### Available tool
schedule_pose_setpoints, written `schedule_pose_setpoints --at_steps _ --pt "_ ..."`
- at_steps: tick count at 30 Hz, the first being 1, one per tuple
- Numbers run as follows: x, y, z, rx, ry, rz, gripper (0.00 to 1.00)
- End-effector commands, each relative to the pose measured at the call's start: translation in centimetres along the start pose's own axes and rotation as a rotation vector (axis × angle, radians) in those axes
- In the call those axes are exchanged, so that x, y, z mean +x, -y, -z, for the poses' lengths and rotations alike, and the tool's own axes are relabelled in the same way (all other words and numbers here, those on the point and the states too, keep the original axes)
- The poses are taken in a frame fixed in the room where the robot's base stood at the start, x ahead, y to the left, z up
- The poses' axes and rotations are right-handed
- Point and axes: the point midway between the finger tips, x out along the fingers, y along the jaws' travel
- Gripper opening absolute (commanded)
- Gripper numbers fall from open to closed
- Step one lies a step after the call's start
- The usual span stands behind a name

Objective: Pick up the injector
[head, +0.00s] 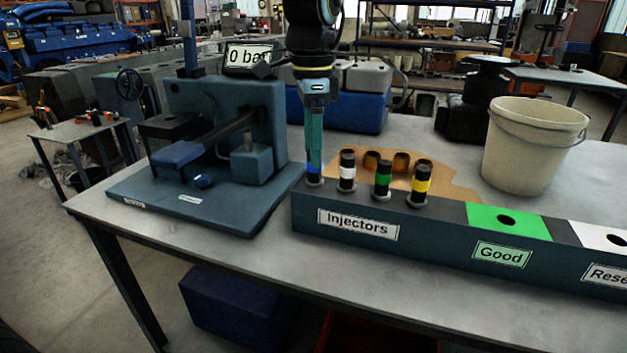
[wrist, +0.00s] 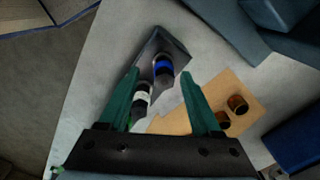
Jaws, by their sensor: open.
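Several injectors with dark bodies and coloured bands stand upright in a row in the Injectors end of a long dark rack (head: 358,225). The leftmost is the blue-banded injector (head: 314,171); it also shows in the wrist view (wrist: 163,67). The white-banded injector (head: 347,172), green-banded injector (head: 382,180) and yellow-banded injector (head: 421,184) stand to its right. My gripper (head: 314,160) points down at the blue-banded injector and partly hides it in the head view. In the wrist view, the gripper (wrist: 161,76) has its fingers apart, with the blue-banded injector showing between the tips. I cannot tell any contact.
A blue test stand (head: 225,120) with a "0 bar" display (head: 248,57) is close at left. The rack's green Good section (head: 507,222) and white section (head: 600,237) lie right. Behind are brown cups (head: 401,161) on cardboard (head: 450,185) and a bucket (head: 530,145).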

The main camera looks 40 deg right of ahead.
Motion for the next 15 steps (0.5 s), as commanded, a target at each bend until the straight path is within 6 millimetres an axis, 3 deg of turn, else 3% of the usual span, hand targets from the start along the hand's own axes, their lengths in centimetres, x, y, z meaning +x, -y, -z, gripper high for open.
schedule_pose_setpoints --at_steps 9,15 --pt "4.2 0.6 0.4 0.0 0.002 -0.003 0.65" --pt "4.8 0.6 0.3 0.0 0.001 -0.001 0.65"
